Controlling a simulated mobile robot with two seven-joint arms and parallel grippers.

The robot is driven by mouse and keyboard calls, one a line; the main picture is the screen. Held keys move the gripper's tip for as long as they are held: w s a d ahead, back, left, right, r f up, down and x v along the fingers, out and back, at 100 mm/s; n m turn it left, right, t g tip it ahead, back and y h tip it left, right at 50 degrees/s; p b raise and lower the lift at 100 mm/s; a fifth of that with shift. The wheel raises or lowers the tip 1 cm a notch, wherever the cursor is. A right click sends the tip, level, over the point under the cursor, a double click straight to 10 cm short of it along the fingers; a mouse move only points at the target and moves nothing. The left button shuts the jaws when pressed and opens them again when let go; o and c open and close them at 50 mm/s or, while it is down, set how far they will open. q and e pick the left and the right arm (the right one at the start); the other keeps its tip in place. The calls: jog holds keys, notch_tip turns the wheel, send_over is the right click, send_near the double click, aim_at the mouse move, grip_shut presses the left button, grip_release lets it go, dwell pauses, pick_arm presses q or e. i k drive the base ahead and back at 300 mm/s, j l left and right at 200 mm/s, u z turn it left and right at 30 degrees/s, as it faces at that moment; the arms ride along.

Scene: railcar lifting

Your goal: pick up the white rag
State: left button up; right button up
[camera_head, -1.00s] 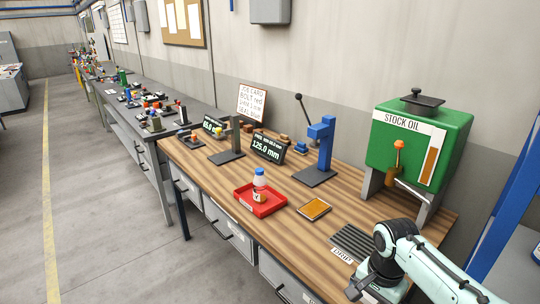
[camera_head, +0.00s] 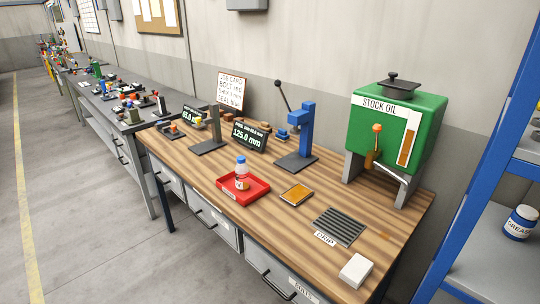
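A small white block-shaped thing (camera_head: 355,270), which looks like the folded white rag, lies on the wooden workbench (camera_head: 385,225) at its near right corner. It sits just in front of the dark drip grate (camera_head: 339,227) and its DRIP label (camera_head: 325,239), apart from both. Nothing covers it. Neither of my grippers shows in the head view.
A green stock oil tank (camera_head: 395,135) stands on grey legs behind the grate. A red tray (camera_head: 243,188) with a small bottle (camera_head: 241,172), an orange-topped pad (camera_head: 296,194) and a blue press (camera_head: 304,135) are further left. Blue shelving (camera_head: 468,170) stands at the right.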

aim_at(353, 273)
jog(key=k+z, duration=0.1)
jog(key=z, duration=0.25)
jog(key=k+z, duration=0.1)
jog(key=z, duration=0.25)
jog(key=k+z, duration=0.1)
jog(key=z, duration=0.2)
